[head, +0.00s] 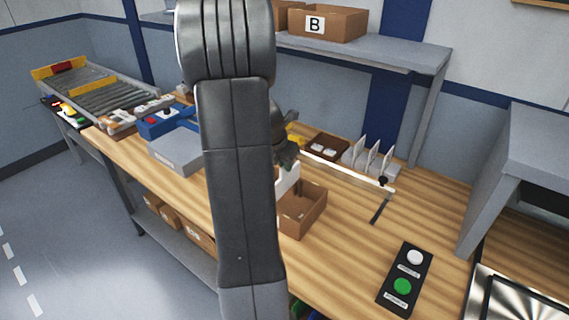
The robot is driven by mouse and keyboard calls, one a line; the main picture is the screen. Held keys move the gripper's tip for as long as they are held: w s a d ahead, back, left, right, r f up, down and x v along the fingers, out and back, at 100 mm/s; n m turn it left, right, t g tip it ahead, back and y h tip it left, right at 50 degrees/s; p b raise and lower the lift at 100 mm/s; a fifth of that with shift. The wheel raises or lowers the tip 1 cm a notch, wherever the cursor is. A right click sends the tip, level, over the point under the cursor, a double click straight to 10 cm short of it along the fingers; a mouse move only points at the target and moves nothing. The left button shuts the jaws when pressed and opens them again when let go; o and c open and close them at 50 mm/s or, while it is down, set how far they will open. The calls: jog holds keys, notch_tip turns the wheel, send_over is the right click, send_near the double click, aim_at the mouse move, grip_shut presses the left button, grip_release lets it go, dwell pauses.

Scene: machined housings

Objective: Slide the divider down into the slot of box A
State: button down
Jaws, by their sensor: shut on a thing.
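My gripper (287,157) shows just right of my arm, which hides much of it. It is shut on a white flat panel, the divider (289,178), which hangs below it. The divider is partly behind my arm. An open brown cardboard box (307,217) stands on the wooden bench below and in front of the divider. Its left part is hidden by my arm, and no letter shows on it, so I cannot tell that it is box A. I cannot see its slot, or whether the divider's lower edge is inside the box.
Several white panels (366,158) stand in a rack at the back of the bench, beside a dark brown bin (325,146). A black button panel (405,278) lies at the front right. Box B (330,24) sits on the shelf above.

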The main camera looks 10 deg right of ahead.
aim_at(287, 189)
jog(key=shift+f+b, duration=2.8)
jog(key=shift+f, duration=1.35)
jog(key=c, duration=1.5)
grip_release()
jog(key=shift+o, duration=0.2)
jog(key=shift+r, duration=0.15)
jog(key=v, duration=1.3)
jog(key=shift+s+a+r, duration=0.15)
jog(key=shift+a+r, duration=0.05)
jog(key=shift+r, duration=0.05)
